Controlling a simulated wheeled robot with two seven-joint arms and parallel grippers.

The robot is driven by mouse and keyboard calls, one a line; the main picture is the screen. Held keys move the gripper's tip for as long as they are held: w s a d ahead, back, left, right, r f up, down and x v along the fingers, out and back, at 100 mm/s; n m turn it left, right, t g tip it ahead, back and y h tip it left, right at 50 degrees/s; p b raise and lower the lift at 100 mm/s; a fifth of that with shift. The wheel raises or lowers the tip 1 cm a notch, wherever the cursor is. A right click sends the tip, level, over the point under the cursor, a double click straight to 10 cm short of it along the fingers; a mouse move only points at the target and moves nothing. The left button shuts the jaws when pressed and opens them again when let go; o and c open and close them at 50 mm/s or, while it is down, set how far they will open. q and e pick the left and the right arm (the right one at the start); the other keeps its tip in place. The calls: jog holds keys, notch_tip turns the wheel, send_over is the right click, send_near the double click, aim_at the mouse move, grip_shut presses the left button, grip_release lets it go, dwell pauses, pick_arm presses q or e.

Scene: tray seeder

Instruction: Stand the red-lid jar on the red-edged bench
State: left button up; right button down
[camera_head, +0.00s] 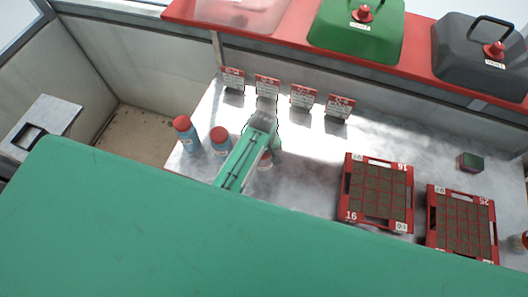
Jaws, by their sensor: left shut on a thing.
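My left gripper (266,103) is at the end of the green arm, over the back part of the pale bench top (305,170), close in front of the small cards. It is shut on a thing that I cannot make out. Two blue bottles with red caps, one at the left (187,138) and one nearer my arm (220,146), stand upright on the bench. A small pale jar with a reddish part (265,160) shows beside my arm, partly hidden by it. A red-edged shelf (285,42) runs along the back, above the bench. My right gripper is out of view.
Two red trays of brown cells (347,200) (433,232) lie at the right. A small dark green block (471,162) lies behind them. A green box (357,40) and a dark box (480,65) stand on the shelf. Several red-white cards (303,97) line the bench's back.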

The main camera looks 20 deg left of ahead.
pick_arm(q)
jog(key=shift+s, duration=0.15)
jog(key=o, duration=1.4)
jog(key=shift+f, duration=0.15)
jog(key=shift+w, duration=0.2)
jog(key=shift+s+r, duration=0.1)
jog(key=shift+r, duration=0.35)
notch_tip(320, 180, up, 10)
jog(key=b, duration=0.2)
jog(key=shift+r+b, duration=0.2)
jog(key=shift+b, duration=0.15)
jog(key=shift+r, duration=0.6)
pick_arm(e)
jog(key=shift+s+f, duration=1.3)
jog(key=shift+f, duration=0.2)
pick_arm(q)
jog(key=shift+f, duration=0.1)
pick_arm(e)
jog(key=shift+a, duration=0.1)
